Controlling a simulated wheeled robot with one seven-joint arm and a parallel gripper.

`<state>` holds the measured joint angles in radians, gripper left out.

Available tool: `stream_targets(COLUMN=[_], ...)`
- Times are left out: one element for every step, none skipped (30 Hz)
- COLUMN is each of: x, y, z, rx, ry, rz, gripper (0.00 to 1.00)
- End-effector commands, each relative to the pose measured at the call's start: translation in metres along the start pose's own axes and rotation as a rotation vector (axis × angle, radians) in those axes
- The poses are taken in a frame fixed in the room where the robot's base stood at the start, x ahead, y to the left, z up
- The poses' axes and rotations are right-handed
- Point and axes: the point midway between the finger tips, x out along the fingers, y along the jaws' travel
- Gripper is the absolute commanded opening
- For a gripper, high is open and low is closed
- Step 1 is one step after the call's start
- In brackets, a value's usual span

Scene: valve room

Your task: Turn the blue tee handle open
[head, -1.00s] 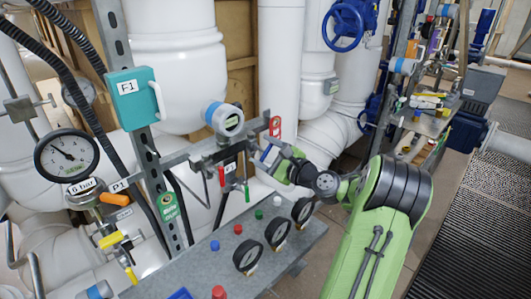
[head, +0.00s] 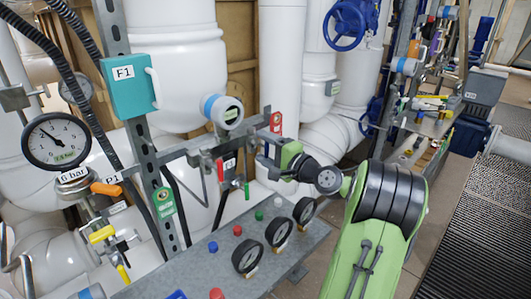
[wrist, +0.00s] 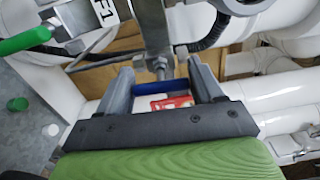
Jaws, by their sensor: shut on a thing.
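The blue tee handle (wrist: 150,91) shows in the wrist view as a short blue bar lying crosswise between my fingers, in front of a metal stem. My gripper (wrist: 160,80) is shut on it, with a grey finger at either side of the bar. In the head view my gripper (head: 268,154) is at the right end of the metal rail, and the handle is mostly hidden by the fingers there. I cannot tell the handle's exact angle to the pipe.
A red tag (head: 276,122) hangs just above my gripper. Red and green levers (head: 221,169) stand close on the left. Below is a grey panel (head: 200,270) with gauges and buttons. White pipes (head: 278,60) rise behind; the floor at right is open.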

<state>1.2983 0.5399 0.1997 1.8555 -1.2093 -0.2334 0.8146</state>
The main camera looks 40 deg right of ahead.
Motion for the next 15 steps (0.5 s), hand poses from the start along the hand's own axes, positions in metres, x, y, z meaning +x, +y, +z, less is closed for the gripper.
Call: stream_targets(x=[-0.0002,-0.0002,-0.0002,-0.0002,-0.0002,-0.0002,-0.0003,-0.0003,-0.0003,-0.0003,-0.0003,-0.0003,-0.0003,-0.0003,-0.0003], y=[0.0028,0.0028,0.0027,0.0027,0.0027,0.0026,0.0025,0.0025,0.0025,0.0024,0.0024,0.0024,0.0024,0.0024,0.0024], z=[-0.0003,-0.0003,-0.0003,-0.0003,-0.0003,-0.0003,-0.0003,-0.0003,-0.0003,-0.0003,-0.0002,-0.0002,-0.0002,-0.0003,-0.0002], rx=[-0.013,-0.021,-0.029,-0.034,-0.039,-0.044,-0.047,-0.049,-0.052,-0.053,-0.054,-0.054,-0.054,-0.054,-0.053], ry=[0.0,0.0,0.0,0.0,0.0,0.0,0.0,0.0,0.0,0.0,0.0,0.0,0.0,0.0,0.0], rz=[0.004,0.004,0.004,0.004,0.004,0.005,0.005,0.005,0.005,0.005,0.005,0.005,0.005,0.006,0.006], gripper=[0.36,0.36,0.36,0.36,0.36,0.36,0.36,0.36,0.36,0.36,0.36,0.36,0.36,0.36,0.36])
